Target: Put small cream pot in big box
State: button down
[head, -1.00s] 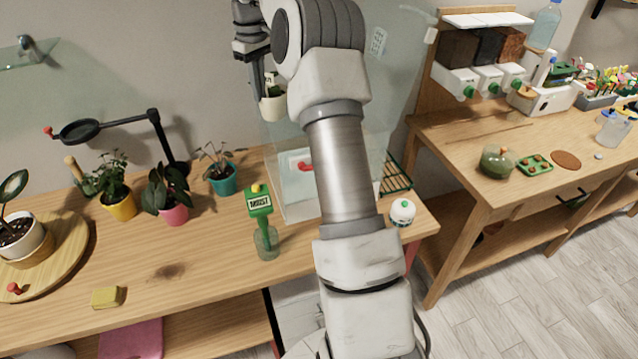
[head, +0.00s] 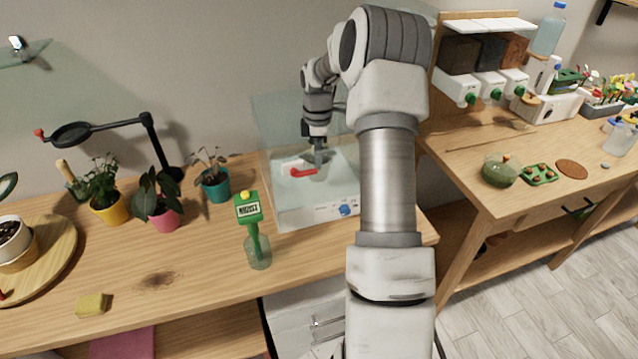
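The big box is a clear, glass-like box (head: 285,213) at the back right of the left table. A red item (head: 303,172) and a small blue shape (head: 347,210) show at it. My gripper (head: 318,160) points down over the box, with its fingers seen against or through the clear walls. A pale, greenish patch shows just below the fingertips, but I cannot tell whether it is the small cream pot. I cannot make out whether the fingers are open or shut.
Left of the box stand a teal pot (head: 216,190), a pink pot (head: 164,219), a yellow pot (head: 113,212) and a green-topped moisture meter (head: 249,215). A yellow sponge (head: 92,305) lies near the front edge.

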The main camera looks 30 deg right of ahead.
notch_tip(320, 180, down, 7)
jog(key=shift+f, duration=0.15)
dwell(0.4)
jog(key=shift+f, duration=0.2)
jog(key=c, duration=1)
grip_release()
jog(key=shift+r, duration=0.1)
jog(key=shift+c, duration=0.2)
notch_tip(320, 180, up, 11)
jog(key=shift+r, duration=0.6)
